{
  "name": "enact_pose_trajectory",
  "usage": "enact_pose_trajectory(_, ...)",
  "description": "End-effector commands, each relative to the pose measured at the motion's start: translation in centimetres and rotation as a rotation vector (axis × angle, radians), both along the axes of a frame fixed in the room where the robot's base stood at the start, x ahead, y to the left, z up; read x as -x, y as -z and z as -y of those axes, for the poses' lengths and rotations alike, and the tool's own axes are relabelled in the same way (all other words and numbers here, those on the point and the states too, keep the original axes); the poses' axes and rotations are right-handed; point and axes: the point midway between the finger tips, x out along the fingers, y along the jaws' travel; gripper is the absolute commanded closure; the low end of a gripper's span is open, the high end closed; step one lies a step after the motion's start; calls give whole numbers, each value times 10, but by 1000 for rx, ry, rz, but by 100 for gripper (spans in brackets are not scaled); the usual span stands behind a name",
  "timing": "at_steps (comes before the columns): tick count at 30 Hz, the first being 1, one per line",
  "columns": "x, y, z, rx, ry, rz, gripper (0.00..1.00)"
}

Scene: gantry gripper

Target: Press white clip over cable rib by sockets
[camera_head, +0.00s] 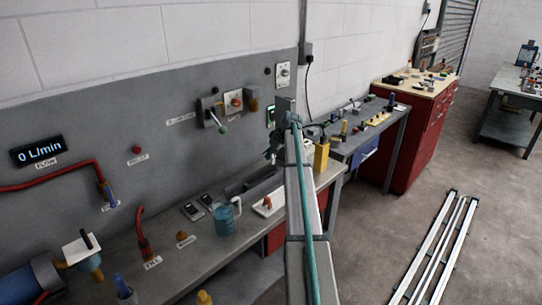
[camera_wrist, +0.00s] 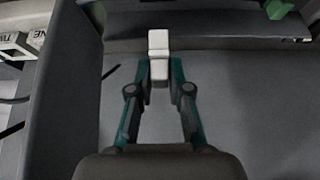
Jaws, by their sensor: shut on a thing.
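In the wrist view my gripper (camera_wrist: 160,75) is shut on a small white clip (camera_wrist: 159,43), which sticks out beyond the fingertips. In the head view my gripper (camera_head: 274,152) is small and partly hidden by my arm, in front of the grey panel above the bench; the clip cannot be made out there. A grey wall box (camera_head: 306,52) with a black cable hanging below it may be a socket. I cannot clearly pick out the cable rib in either view.
The grey bench (camera_head: 180,262) holds a blue jug (camera_head: 224,217), a yellow block (camera_head: 321,155) and small parts. A lever fixture (camera_head: 213,112) juts from the panel. In the wrist view a green part (camera_wrist: 278,9) is at upper right and a lettered white block (camera_wrist: 18,43) at left.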

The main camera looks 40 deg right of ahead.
Motion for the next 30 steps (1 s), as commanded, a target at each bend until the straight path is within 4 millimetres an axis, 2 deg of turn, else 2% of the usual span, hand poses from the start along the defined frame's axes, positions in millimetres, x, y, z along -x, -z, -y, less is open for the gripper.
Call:
enact_pose_trajectory(18,0,48,0,0,0,0,100)
enact_pose_trajectory(30,0,57,0,0,0,0,100)
